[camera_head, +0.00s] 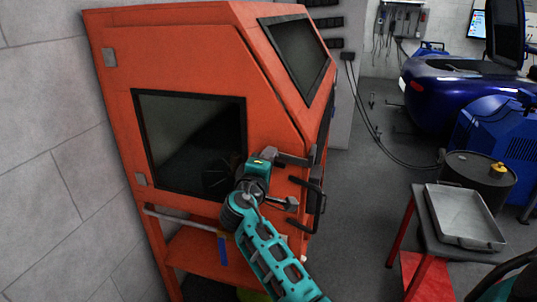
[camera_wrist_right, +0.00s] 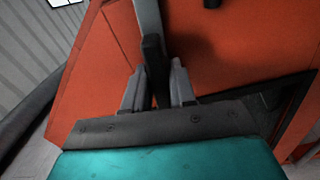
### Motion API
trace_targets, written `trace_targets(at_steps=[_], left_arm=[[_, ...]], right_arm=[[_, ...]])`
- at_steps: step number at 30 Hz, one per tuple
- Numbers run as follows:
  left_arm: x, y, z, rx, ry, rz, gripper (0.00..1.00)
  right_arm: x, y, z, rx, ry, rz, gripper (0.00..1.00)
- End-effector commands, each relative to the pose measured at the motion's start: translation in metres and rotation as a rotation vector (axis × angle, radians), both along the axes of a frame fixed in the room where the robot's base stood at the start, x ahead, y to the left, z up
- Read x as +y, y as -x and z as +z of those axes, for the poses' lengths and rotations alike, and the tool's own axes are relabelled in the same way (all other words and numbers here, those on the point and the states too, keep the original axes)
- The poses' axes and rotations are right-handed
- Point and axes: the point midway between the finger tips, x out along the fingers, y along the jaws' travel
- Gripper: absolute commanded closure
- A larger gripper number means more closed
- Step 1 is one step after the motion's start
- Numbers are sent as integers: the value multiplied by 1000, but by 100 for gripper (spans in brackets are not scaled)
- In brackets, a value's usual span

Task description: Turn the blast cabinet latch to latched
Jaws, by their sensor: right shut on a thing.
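The orange blast cabinet (camera_head: 190,50) stands against the wall at the left of the head view. Its latch (camera_head: 295,159) is a grey bar at the front right edge of the cabinet. In the right wrist view the latch (camera_wrist_right: 154,65) shows as a dark grip with a grey bar beyond it. My right gripper (camera_head: 276,160) is at the latch, and its two grey fingers (camera_wrist_right: 157,90) are shut around the dark grip. The hand partly hides the latch in the head view. My left gripper is not in view.
A black door handle (camera_head: 317,195) lies just below and right of the latch. The cabinet has a dark window (camera_head: 190,130). At the right are a red-legged stand with a metal tray (camera_head: 462,215), a dark drum (camera_head: 480,178) and a blue car (camera_head: 455,85). Grey floor is clear between.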

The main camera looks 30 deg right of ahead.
Motion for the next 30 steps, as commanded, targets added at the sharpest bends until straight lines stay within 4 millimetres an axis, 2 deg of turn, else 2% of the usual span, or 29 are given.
trace_targets(at_steps=[10,26,27,30], left_arm=[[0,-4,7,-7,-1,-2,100],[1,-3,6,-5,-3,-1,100],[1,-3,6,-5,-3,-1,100],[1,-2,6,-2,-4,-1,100]], right_arm=[[-1,0,1,96,87,0,100],[0,0,0,109,99,1,100],[0,0,0,109,99,1,71],[0,0,0,109,97,0,61]])
